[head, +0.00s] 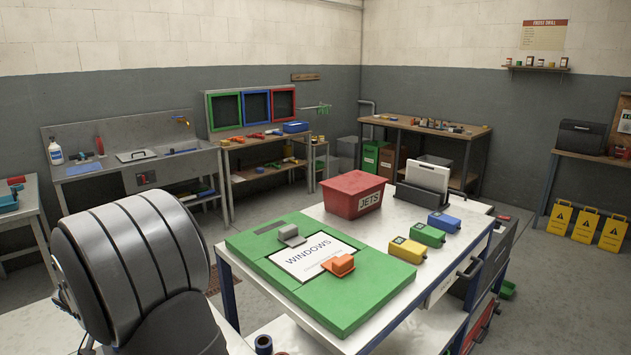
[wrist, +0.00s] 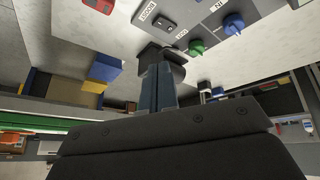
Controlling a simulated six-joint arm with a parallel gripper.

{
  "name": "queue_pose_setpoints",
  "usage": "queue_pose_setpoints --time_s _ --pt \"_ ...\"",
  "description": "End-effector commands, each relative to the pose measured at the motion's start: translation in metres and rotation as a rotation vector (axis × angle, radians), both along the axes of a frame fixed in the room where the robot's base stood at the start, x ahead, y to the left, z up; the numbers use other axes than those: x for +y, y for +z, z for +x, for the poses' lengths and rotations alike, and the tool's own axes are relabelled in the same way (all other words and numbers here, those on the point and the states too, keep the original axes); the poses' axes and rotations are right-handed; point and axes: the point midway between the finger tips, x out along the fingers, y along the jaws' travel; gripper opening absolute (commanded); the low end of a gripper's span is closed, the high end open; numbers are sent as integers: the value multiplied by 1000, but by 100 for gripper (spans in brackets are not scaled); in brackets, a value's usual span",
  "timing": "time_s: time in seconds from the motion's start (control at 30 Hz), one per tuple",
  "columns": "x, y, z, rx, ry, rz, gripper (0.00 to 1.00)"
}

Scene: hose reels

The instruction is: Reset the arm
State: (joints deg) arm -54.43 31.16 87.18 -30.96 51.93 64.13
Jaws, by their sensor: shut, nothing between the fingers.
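My gripper (wrist: 158,80) shows in the wrist view with its two fingers together, shut and empty. I cannot tell whether the fingertips touch the panel. In the head view only a thick grey link of my arm shows at the lower left; my gripper is out of that view.
A white worktable (head: 436,292) holds a green board (head: 350,313) with a WINDOWS sheet, a grey block (head: 291,236) and an orange block (head: 339,265). A red JETS bin (head: 353,195) and blue, green and yellow boxes stand behind. Open floor lies beyond.

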Motion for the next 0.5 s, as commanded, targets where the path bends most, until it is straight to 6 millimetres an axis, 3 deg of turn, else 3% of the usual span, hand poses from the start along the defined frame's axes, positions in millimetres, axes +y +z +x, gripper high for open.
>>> queue_pose_setpoints --time_s 0.5 --pt "-26 30 -7 211 -360 285 0"
